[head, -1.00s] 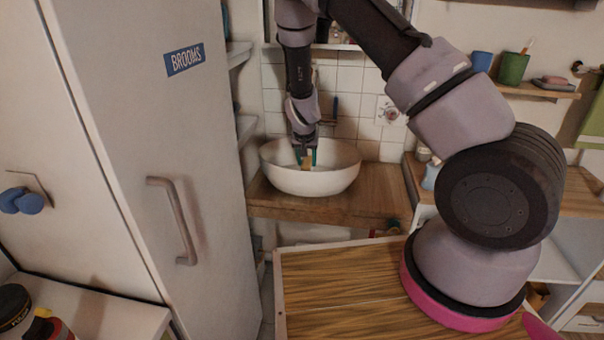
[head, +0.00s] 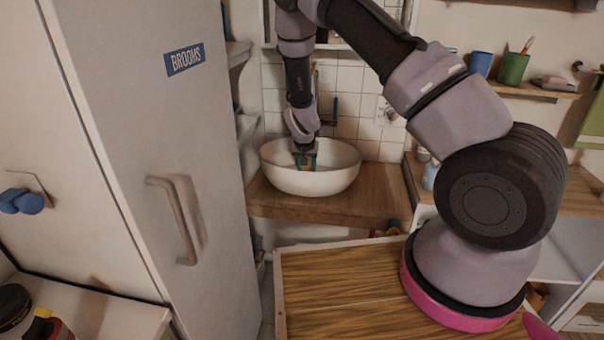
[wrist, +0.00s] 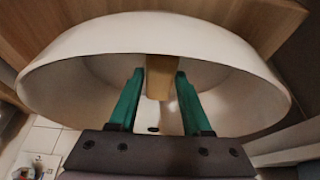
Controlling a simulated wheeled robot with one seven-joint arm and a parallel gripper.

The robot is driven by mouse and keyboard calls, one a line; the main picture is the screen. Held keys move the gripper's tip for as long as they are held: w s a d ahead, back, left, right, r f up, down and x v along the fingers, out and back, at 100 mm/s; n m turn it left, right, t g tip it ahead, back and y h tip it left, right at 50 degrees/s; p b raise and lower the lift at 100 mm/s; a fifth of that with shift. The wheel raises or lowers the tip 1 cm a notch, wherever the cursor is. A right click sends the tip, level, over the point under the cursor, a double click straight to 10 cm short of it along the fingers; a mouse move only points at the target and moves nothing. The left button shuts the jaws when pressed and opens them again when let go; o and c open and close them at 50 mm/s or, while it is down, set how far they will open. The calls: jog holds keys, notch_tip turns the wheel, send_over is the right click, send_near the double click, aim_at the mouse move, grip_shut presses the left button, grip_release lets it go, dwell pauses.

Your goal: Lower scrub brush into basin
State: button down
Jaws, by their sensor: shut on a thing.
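The white round basin (head: 310,181) stands on the wooden counter by the tiled wall, and its rim also curves across the wrist view (wrist: 60,62). My gripper (head: 306,166) points down inside the basin opening. Its green fingers (wrist: 155,95) are shut on the tan scrub brush (wrist: 159,76), which shows as a plain block between them. In the head view the brush is mostly hidden by the fingers. I cannot tell whether the brush touches the basin floor.
A tall white cabinet marked BROOMS (head: 150,110) stands close on the left. A wooden-topped surface (head: 340,285) lies in front of the basin. A shelf at the right holds a blue cup (head: 480,63) and a green cup (head: 513,68).

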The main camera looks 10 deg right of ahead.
jog(key=shift+f, duration=1.55)
dwell(0.6)
jog(key=shift+c, duration=1.4)
grip_release()
